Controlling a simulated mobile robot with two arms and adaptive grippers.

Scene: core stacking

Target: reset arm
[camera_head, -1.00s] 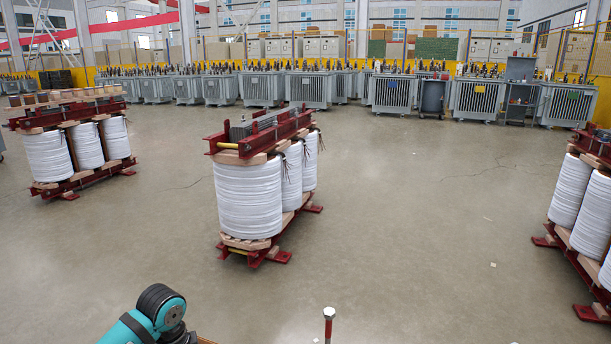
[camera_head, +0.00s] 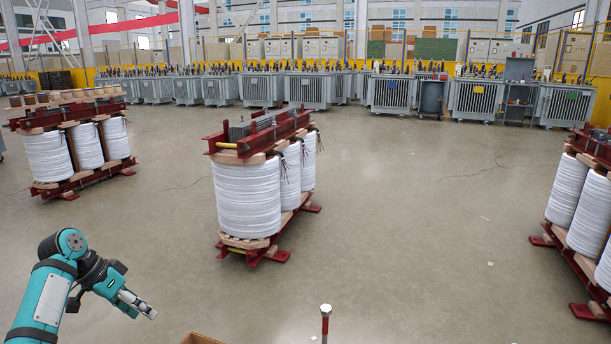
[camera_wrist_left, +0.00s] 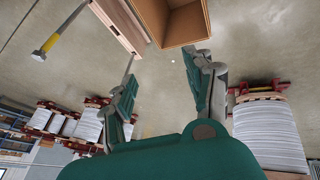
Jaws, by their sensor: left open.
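My left arm, teal and black, stands in the lower left of the head view. Its gripper (camera_head: 138,303) points down and to the right, over the floor. In the left wrist view the two fingers of this gripper (camera_wrist_left: 160,60) are spread apart with nothing between them. My right arm and gripper are not in view.
Transformer cores with white coils stand at the centre (camera_head: 248,200), left (camera_head: 50,158) and right (camera_head: 568,190). A brown box (camera_wrist_left: 178,22) shows in the wrist view, its edge (camera_head: 200,339) in the head view. An upright bolt-headed rod (camera_head: 326,322) stands nearby. Open floor lies between.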

